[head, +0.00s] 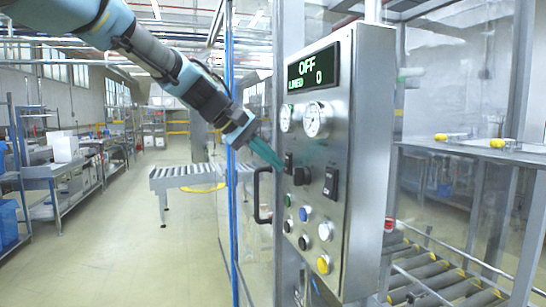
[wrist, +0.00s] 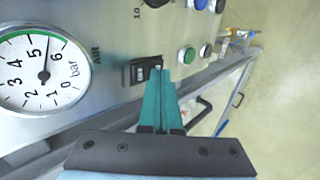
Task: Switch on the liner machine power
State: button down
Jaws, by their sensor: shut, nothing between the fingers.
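The liner machine's control panel (head: 345,150) is a grey metal box with a display (head: 313,68) reading OFF and LINED 0. A black rocker switch (head: 289,161) sits at the panel's left, below a gauge. A second black rocker switch (head: 331,181) is further right, past a black knob (head: 301,176). My gripper (head: 281,168) has teal fingers, shut and empty, with the tips at the left rocker switch. In the wrist view the fingertips (wrist: 158,73) overlap one end of that switch (wrist: 140,71); I cannot tell whether they touch it.
Two round gauges (head: 317,119) and several coloured buttons (head: 323,263) are on the panel. A black door handle (head: 259,195) sticks out left of it, beside a blue upright (head: 231,200). A roller conveyor (head: 190,178) stands behind.

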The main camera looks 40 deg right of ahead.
jog(key=shift+d+f, duration=0.15)
jog(key=shift+f, duration=0.05)
jog(key=shift+r, duration=0.1)
dwell(0.4)
jog(key=shift+s+r+p, duration=0.1)
jog(key=shift+r+p, duration=0.45)
jog(key=shift+r, duration=0.3)
